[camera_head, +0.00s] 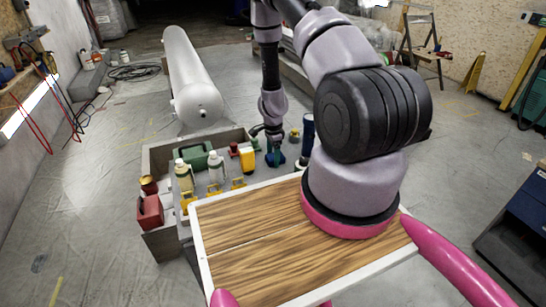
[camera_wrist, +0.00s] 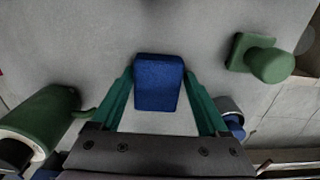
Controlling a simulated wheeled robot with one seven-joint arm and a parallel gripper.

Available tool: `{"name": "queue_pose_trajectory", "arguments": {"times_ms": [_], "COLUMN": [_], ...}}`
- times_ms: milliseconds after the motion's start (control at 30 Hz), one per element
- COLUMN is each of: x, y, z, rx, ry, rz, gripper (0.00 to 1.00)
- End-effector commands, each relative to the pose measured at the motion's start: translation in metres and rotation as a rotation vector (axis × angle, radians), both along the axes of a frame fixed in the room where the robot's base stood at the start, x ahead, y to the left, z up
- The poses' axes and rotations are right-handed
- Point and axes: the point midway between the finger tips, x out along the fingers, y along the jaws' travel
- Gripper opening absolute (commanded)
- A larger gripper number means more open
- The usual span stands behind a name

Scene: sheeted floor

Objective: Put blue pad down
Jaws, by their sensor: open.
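The blue pad (camera_wrist: 158,84) lies on a grey surface (camera_wrist: 215,22) in the wrist view, between the two green fingers of my gripper (camera_wrist: 158,74). The fingers are open, one on each side of the pad, with narrow gaps at its far end. In the head view my gripper (camera_head: 274,146) points down over the back right of a grey workbench (camera_head: 160,160). The blue pad (camera_head: 276,158) shows there as a small blue patch at the fingertips. The pad's underside is hidden.
A green knob-like object (camera_wrist: 268,60) stands right of the pad, and a green cylinder (camera_wrist: 42,118) lies to the left. Bottles (camera_head: 216,168), a yellow object (camera_head: 248,160) and a red box (camera_head: 150,212) crowd the bench. My wooden-topped base fills the front.

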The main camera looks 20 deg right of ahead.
Motion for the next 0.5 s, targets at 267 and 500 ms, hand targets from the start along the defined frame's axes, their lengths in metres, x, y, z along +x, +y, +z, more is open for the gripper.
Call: {"name": "queue_pose_trajectory", "arguments": {"times_ms": [267, 500], "x": [-0.01, -0.005], "y": [0.002, 0.003], "z": [0.005, 0.054], "rx": [0.001, 0.0], "ry": [0.019, 0.01], "rz": [0.003, 0.004], "gripper": [0.97, 0.97]}}
